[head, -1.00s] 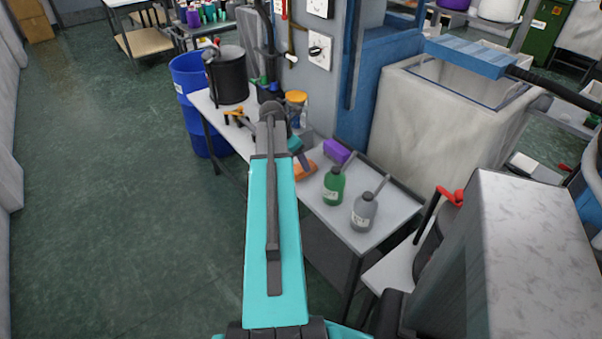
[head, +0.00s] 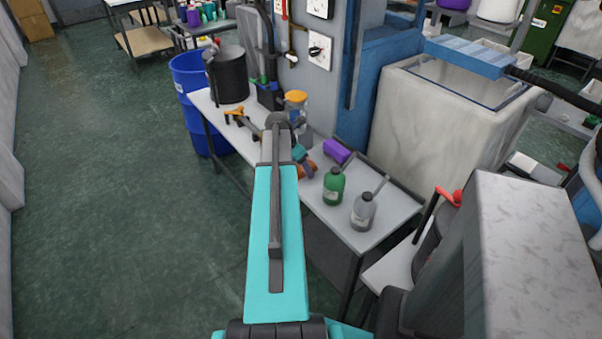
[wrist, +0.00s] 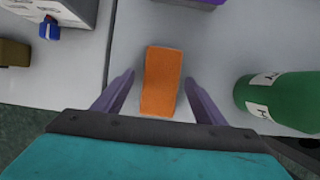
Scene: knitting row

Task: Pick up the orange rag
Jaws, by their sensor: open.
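The orange rag (wrist: 161,80) is a flat, oblong piece on the grey table, upright in the wrist view's middle. My gripper (wrist: 159,78) is open, with one purple finger on each side of the rag and a gap on both sides. I cannot tell how far the fingertips are above the table. In the head view the rag (head: 309,169) is mostly hidden behind my arm and gripper.
A green bottle (wrist: 285,100) stands right of the rag. A purple block (head: 337,150) lies behind it, and a grey bottle (head: 364,211) stands farther right. A blue barrel (head: 190,85) stands beyond the table (head: 386,217).

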